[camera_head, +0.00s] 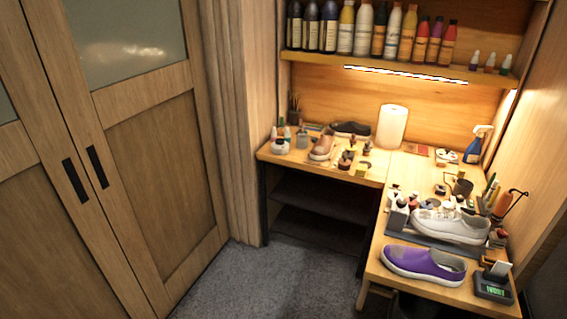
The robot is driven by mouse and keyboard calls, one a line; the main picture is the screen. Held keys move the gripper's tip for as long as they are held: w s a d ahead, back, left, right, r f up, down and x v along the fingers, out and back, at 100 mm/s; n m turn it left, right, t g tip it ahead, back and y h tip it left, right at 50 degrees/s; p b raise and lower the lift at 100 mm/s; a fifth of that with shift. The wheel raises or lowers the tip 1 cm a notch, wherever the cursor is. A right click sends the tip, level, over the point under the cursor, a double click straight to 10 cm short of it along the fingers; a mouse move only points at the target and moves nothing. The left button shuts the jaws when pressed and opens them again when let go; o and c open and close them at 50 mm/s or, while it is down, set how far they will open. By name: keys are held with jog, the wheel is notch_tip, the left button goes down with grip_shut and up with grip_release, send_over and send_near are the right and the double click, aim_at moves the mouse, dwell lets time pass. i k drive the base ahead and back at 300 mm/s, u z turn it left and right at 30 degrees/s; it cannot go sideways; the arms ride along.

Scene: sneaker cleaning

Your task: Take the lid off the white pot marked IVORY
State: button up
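I cannot pick out the white pot marked IVORY. Several small pots and bottles (407,202) stand beside the white sneaker on the right worktop, but they are too small to read. A white rounded thing (279,146) at the left end of the back worktop and small white things (447,156) near the back right corner also show no readable marking. My gripper is not in view.
Bottles line the shelf (310,57) above. Carpet (265,285) before the wooden doors (160,165) is clear.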

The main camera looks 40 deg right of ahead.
aim_at(395, 196)
jog(key=u, duration=0.65)
jog(key=k, duration=0.15)
jog(key=z, duration=3)
jog(key=k, duration=0.6)
jog(key=u, duration=0.15)
jog(key=i, duration=0.4)
jog(key=z, duration=0.05)
